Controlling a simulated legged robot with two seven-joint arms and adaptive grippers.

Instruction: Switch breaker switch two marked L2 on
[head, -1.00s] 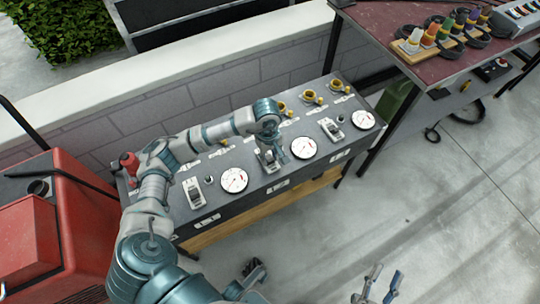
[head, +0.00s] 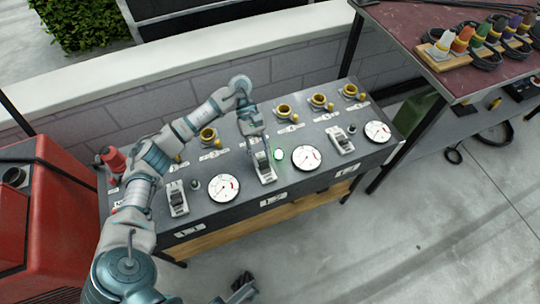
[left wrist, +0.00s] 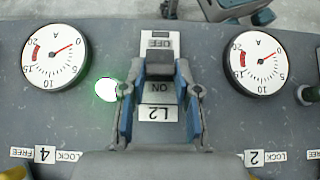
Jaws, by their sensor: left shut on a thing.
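The L2 breaker switch (head: 264,170) is the middle white switch on the dark panel. In the left wrist view its L2 label (left wrist: 158,113) reads upside down, with ON and OFF marks showing around its dark lever (left wrist: 160,66). My left gripper (head: 259,148) is over this switch, its blue-padded fingers on either side of the lever and shut on it. A round lamp (head: 279,155) beside the switch glows green; it also shows in the left wrist view (left wrist: 107,88).
Similar switches stand left (head: 177,197) and right (head: 341,141), with unlit lamps. White round gauges (head: 306,158) lie between them. Yellow-ringed sockets (head: 318,101) line the back. A red cabinet (head: 45,205) is at left, and a dark-red table (head: 410,32) with coloured plugs at right.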

